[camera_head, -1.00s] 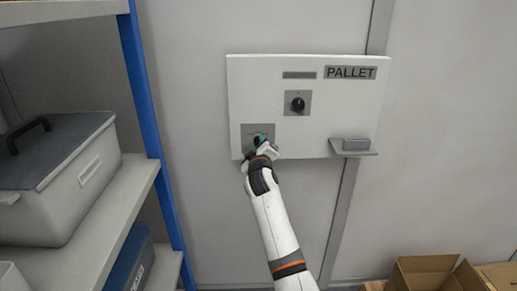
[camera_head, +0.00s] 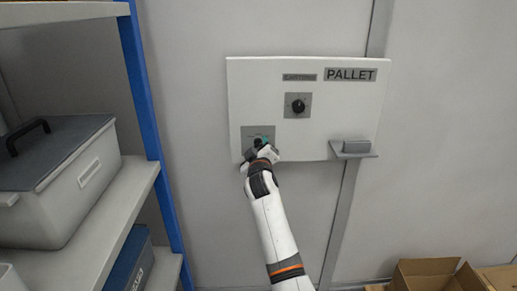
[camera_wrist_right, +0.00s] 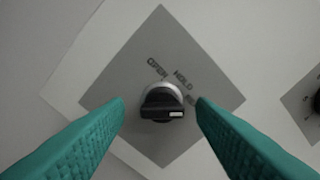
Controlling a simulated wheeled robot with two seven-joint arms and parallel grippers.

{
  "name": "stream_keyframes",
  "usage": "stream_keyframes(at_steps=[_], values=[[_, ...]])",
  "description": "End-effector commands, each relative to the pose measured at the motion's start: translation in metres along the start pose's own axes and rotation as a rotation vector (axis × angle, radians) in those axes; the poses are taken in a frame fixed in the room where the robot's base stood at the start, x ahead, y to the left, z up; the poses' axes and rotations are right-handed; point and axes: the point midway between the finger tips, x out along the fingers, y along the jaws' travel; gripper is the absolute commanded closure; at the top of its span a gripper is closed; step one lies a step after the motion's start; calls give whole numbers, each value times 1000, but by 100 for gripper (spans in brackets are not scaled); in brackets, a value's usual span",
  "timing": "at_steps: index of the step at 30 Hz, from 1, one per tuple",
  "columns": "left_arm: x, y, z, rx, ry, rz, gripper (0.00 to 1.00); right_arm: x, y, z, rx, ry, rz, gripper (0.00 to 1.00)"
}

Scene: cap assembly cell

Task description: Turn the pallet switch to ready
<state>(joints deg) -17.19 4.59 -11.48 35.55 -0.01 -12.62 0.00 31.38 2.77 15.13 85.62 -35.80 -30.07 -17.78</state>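A white wall panel (camera_head: 335,110) carries a dark sign reading PALLET (camera_head: 351,74). On its lower left is a grey switch plate (camera_head: 249,134), partly hidden by my right gripper (camera_head: 263,146). In the right wrist view this plate (camera_wrist_right: 160,40) reads OPEN, HOLD and a third word mostly hidden by a finger. Its black knob (camera_wrist_right: 160,105) has a white mark at its right end. The teal fingers of my right gripper (camera_wrist_right: 161,101) are open on either side of the knob, with a visible gap to each side. My left gripper is not in view.
A second black knob (camera_head: 298,106) sits higher on the panel under a small label (camera_head: 299,77). A small grey ledge (camera_head: 355,149) juts out at the panel's right. A blue-posted shelf (camera_head: 147,90) with a grey bin stands left; an open carton (camera_head: 428,273) is lower right.

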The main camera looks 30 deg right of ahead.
Motion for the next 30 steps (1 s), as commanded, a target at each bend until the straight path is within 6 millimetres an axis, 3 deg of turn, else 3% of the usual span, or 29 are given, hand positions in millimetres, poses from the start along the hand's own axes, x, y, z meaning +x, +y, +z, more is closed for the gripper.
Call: stream_keyframes(at_steps=[8,24,30], values=[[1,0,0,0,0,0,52,-6,0,0,-1,-1,-1,49],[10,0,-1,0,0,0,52,-104,1,0,0,-1,1,49],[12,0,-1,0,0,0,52,-119,0,0,0,-1,-1,49]])
